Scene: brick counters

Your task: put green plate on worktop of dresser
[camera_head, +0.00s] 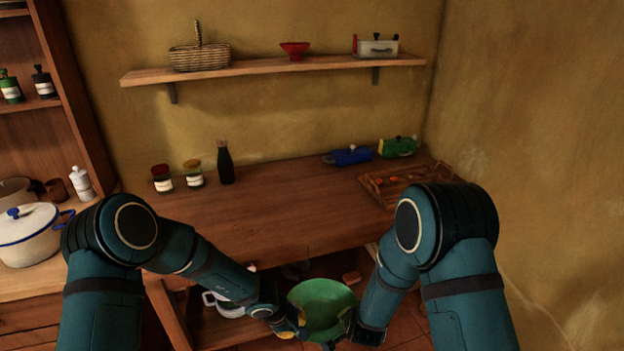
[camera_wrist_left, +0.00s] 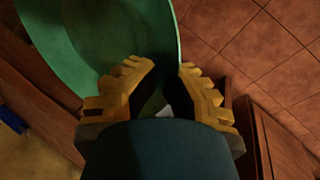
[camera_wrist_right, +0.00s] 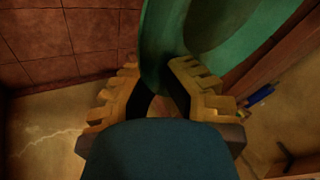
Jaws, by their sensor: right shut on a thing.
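The green plate (camera_head: 322,300) is held low in front of the brown table, tilted, between my two grippers. My right gripper (camera_head: 347,322) is shut on its right edge; the right wrist view shows the plate (camera_wrist_right: 155,45) between the fingers. My left gripper (camera_head: 298,322) is at its left edge. In the left wrist view the plate's rim (camera_wrist_left: 165,40) passes between the left fingers, but whether they grip it is unclear. The dresser's wooden worktop (camera_head: 45,284) is at the left, partly hidden by my left arm.
A white pot with blue trim (camera_head: 28,236) and a white bottle (camera_head: 82,183) stand on the worktop. The brown table (camera_head: 270,210) carries jars, a dark bottle (camera_head: 225,165) and a wooden tray (camera_head: 375,195). A white pot (camera_head: 228,306) sits below it.

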